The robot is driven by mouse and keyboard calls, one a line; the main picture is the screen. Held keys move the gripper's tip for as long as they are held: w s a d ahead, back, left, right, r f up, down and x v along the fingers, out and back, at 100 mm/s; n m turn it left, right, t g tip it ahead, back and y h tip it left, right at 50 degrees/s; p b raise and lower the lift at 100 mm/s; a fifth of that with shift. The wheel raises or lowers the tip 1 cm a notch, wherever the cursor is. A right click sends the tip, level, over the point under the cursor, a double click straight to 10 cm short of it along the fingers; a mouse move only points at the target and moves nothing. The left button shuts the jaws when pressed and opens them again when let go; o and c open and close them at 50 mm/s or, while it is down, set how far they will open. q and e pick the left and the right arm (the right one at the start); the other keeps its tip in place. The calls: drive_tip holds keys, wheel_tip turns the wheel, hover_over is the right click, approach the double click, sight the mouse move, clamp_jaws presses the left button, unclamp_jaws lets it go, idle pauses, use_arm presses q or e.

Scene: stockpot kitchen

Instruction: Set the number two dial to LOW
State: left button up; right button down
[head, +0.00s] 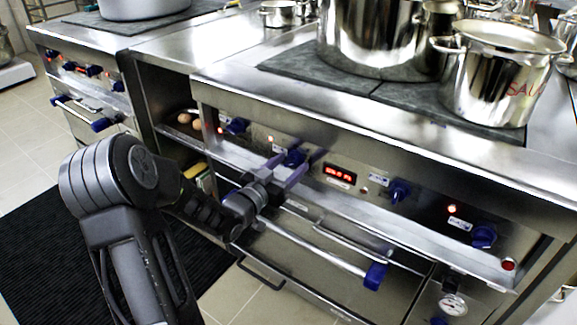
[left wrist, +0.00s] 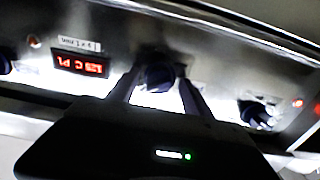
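A row of blue dials runs along the front panel (head: 360,160) of the steel range. The second dial from the left (head: 295,157) sits at the fingertips of my left gripper (head: 301,160). In the left wrist view this dial (left wrist: 158,73) is between the two fingers, one on each side. The fingers are apart, and narrow gaps seem to show beside the dial. Its label and pointer setting are not readable. The other dials are one to the left (head: 237,126) and two to the right (head: 398,190), (head: 484,236). My right gripper is not in view.
A red display (head: 340,172) is right of the dial. A long oven handle (head: 315,245) with blue ends runs below my gripper. A large pot (head: 375,35) and a smaller pot (head: 500,75) stand on the range top. Eggs (head: 185,118) sit on a shelf at left.

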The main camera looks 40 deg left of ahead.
use_arm(q)
clamp_jaws()
idle(0.4)
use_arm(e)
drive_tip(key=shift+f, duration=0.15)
use_arm(q)
drive_tip(key=shift+f+m+b, duration=0.2)
drive_tip(key=shift+m+b, duration=0.6)
drive_tip(key=shift+b, duration=0.35)
drive_tip(key=m+b, duration=0.7)
drive_tip(key=b, duration=0.1)
drive_tip(key=shift+b, duration=0.4)
drive_tip(key=shift+a+r+m+b, duration=0.1)
drive_tip(key=shift+r+m+b, duration=0.1)
drive_tip(key=shift+m+b, duration=0.8)
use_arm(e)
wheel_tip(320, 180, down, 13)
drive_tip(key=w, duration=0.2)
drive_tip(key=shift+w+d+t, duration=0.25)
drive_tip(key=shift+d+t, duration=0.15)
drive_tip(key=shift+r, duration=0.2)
use_arm(q)
drive_tip(key=shift+o, duration=0.2)
unclamp_jaws()
